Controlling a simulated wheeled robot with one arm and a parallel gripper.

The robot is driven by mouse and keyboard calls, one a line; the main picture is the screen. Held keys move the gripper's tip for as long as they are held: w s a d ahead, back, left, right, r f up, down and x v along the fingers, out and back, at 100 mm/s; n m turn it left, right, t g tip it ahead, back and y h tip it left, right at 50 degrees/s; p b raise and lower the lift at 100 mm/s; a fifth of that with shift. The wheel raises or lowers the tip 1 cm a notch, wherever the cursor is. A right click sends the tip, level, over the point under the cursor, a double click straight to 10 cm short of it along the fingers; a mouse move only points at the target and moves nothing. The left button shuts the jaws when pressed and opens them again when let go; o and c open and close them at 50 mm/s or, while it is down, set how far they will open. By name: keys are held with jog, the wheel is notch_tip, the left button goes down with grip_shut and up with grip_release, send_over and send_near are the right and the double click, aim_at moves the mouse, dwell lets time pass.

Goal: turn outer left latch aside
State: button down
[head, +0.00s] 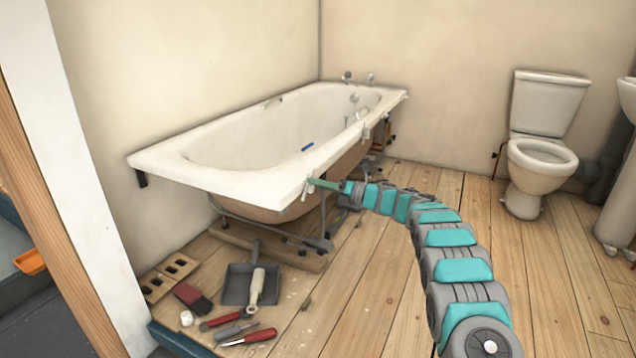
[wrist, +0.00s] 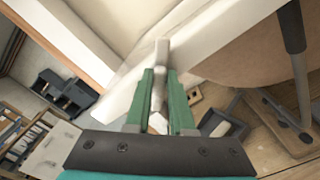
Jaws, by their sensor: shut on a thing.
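The outer left latch (head: 306,190) is a small pale piece at the near corner of the white bathtub's (head: 235,184) front rim. It also shows in the wrist view (wrist: 161,52), standing up between my fingers. My gripper (head: 314,183) reaches it from the right along my teal arm. In the wrist view my gripper (wrist: 160,78) has its two green fingers closed around the latch. The fingers hide part of its lower body. Another pale latch (head: 366,133) sits farther along the same rim.
A dustpan (head: 240,290), a brush (head: 192,297) and several hand tools lie on the floor below the tub. A metal support leg (head: 323,215) stands under the rim. A toilet (head: 540,150) is at the back right. Open wooden floor (head: 560,270) lies right of my arm.

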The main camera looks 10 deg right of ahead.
jog(key=shift+w+d+f+m+p, duration=0.1)
jog(key=shift+f+m+p, duration=0.1)
jog(key=shift+m+p, duration=1.45)
jog(key=shift+f+m+p, duration=0.2)
jog(key=shift+m+p, duration=0.45)
jog(key=shift+m, duration=2)
jog(key=shift+f, duration=0.1)
jog(key=c, duration=0.8)
grip_release()
jog(key=shift+d, duration=0.1)
jog(key=v, duration=0.7)
jog(key=shift+s+d, duration=0.25)
